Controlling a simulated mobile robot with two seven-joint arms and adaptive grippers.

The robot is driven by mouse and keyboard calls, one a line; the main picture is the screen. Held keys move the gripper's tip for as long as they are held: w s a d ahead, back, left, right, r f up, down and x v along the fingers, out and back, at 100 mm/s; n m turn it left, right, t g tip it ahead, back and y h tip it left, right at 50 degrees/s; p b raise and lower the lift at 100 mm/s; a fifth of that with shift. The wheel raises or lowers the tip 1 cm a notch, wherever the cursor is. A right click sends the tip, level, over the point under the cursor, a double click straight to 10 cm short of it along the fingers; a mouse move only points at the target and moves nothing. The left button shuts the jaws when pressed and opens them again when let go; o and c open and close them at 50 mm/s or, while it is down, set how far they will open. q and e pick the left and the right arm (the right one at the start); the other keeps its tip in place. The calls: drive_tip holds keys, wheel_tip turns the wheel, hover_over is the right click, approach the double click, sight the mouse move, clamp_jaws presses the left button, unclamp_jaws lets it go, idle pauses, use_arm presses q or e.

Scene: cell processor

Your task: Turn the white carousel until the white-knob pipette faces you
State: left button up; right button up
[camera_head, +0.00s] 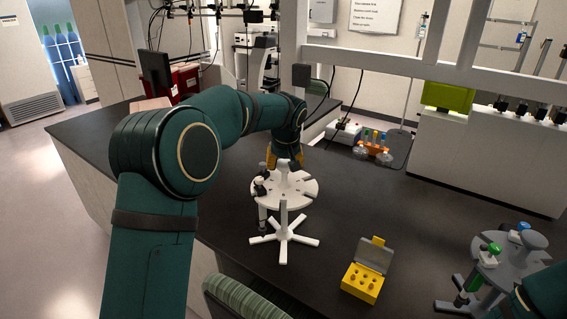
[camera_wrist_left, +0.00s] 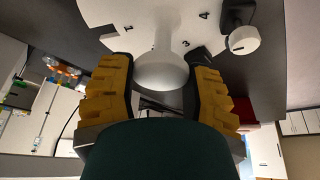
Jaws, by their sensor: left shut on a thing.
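The white carousel (camera_head: 299,191) stands on the dark bench, with a round slotted top plate and a star-shaped foot. The white-knob pipette (camera_head: 262,213) hangs at the left side of its plate; in the left wrist view its white knob (camera_wrist_left: 243,40) is at the upper right, near the number 4. My left gripper (camera_head: 283,161) has come in from behind, over the plate, and is shut on the carousel's white central knob (camera_wrist_left: 161,69). Its yellow-backed fingers lie on either side of the knob. My right gripper is out of view; only part of my right arm shows at the lower right.
A yellow box (camera_head: 362,284) with an open grey lid stands right of the carousel. A grey carousel (camera_head: 508,262) with green-knob and blue-knob pipettes is at the far right. An orange rack (camera_head: 373,150) with bottles stands behind. The bench between is clear.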

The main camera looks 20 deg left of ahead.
use_arm(q)
drive_tip(key=shift+n+g+y+p, duration=0.15)
drive_tip(key=shift+n+g+y, duration=0.2)
drive_tip(key=shift+n, duration=0.9)
drive_tip(key=shift+n+g+y+p, duration=0.15)
drive_tip(key=shift+n+y, duration=0.3)
drive_tip(key=shift+n, duration=1.2)
drive_tip(key=o, duration=1.4)
drive_tip(key=shift+f, duration=0.1)
drive_tip(key=v, duration=1.2)
drive_tip(key=shift+w, duration=0.1)
